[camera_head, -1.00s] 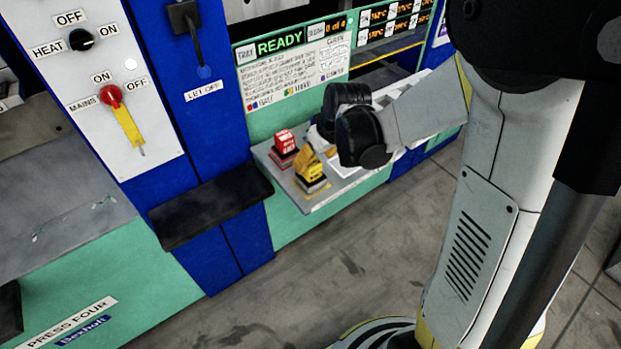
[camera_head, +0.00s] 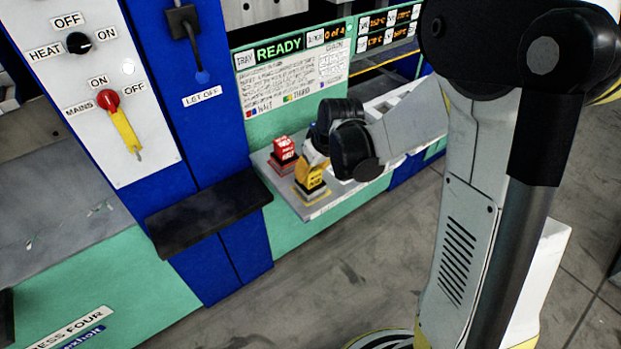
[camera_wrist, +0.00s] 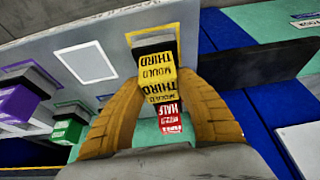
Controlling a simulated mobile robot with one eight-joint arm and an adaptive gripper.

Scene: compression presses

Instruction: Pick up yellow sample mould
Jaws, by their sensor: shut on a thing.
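The yellow sample mould (camera_head: 311,182), marked THIRD, stands upright at the front of the grey shelf, at its yellow-outlined square. In the wrist view the yellow mould (camera_wrist: 158,78) appears upside down between my two orange-brown fingers. My gripper (camera_wrist: 167,92) is shut on it from both sides; it also shows in the head view (camera_head: 313,160), partly hidden by my black wrist parts. I cannot tell whether the mould is clear of the shelf.
A red mould (camera_head: 284,151) marked HALF stands close behind the yellow one. Purple (camera_wrist: 18,103) and green (camera_wrist: 67,129) moulds show in the wrist view, beside an empty white-outlined square (camera_wrist: 86,62). A black ledge (camera_head: 208,205) juts out left of the shelf.

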